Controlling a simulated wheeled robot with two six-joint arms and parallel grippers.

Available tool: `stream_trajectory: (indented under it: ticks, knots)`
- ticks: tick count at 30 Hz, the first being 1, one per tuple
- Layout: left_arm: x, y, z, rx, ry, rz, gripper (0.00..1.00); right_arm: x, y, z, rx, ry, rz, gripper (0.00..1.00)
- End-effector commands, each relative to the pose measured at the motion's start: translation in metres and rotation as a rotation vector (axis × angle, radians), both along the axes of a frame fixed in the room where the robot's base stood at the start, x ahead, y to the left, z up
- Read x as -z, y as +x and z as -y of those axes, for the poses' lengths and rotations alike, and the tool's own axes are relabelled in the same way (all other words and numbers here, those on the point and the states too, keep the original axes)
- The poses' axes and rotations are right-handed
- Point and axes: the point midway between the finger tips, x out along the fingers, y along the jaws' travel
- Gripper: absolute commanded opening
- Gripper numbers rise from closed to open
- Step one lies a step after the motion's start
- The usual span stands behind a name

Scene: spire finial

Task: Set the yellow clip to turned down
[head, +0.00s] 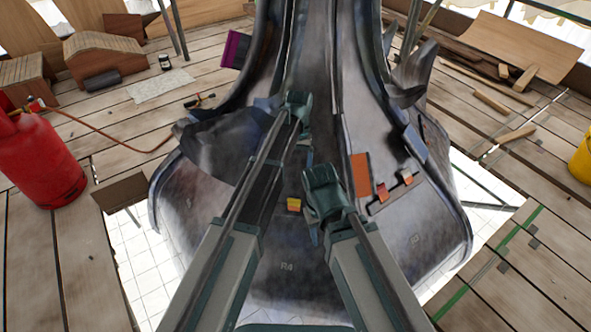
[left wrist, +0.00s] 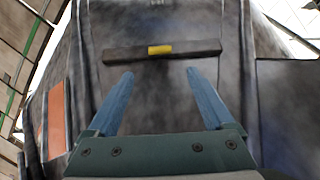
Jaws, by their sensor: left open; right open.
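The yellow clip (head: 294,204) sits on the lower front of the grey metal spire skirt (head: 275,283). In the head view it shows yellow with an orange part; I cannot tell which way it is turned. In the left wrist view the yellow clip (left wrist: 160,50) shows as a small yellow block on a dark bar (left wrist: 200,48). My left gripper (head: 298,102) is higher up the spire; its two blue fingers (left wrist: 159,74) are spread and empty, apart from the clip. My right gripper (head: 316,222) is open, just right of the clip, its fingers partly hidden.
An orange panel (head: 361,174) and two small orange-red clips (head: 382,192) (head: 406,178) are on the skirt to the right. A red gas cylinder (head: 38,158) stands left on the plank deck. A yellow container (head: 582,160) is at the right edge. Open gaps surround the skirt.

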Motion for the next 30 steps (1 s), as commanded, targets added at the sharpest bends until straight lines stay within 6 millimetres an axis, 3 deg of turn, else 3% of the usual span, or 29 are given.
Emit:
stream_trajectory:
  ticks: [5,8,11,13,18,21,25,30]
  knots:
    - [0.001,0.000,0.000,0.000,0.000,0.000,0.86,0.001,0.000,0.000,0.000,0.000,0.000,0.50]
    - [0.001,-0.008,-0.001,0.003,0.001,0.003,0.70,0.000,0.000,0.000,0.000,0.000,0.000,0.50]
    - [0.000,-0.046,-0.006,0.027,0.009,0.027,0.52,-0.001,0.000,0.000,0.000,0.000,0.000,0.50]
    - [0.000,-0.088,-0.011,0.058,0.016,0.054,0.39,-0.003,0.000,0.000,0.000,0.000,0.000,0.50]
    - [-0.002,-0.176,-0.028,0.133,0.039,0.129,0.38,-0.006,0.000,0.000,0.000,0.001,0.001,0.50]
    - [-0.003,-0.211,-0.037,0.168,0.048,0.162,0.38,-0.007,0.000,0.000,0.000,0.001,0.001,0.50]
    - [-0.003,-0.233,-0.042,0.195,0.055,0.185,0.38,-0.007,0.000,0.000,0.001,0.000,0.000,0.50]
    - [-0.003,-0.234,-0.042,0.201,0.056,0.192,0.38,-0.007,0.000,0.000,0.002,-0.001,0.000,0.50]
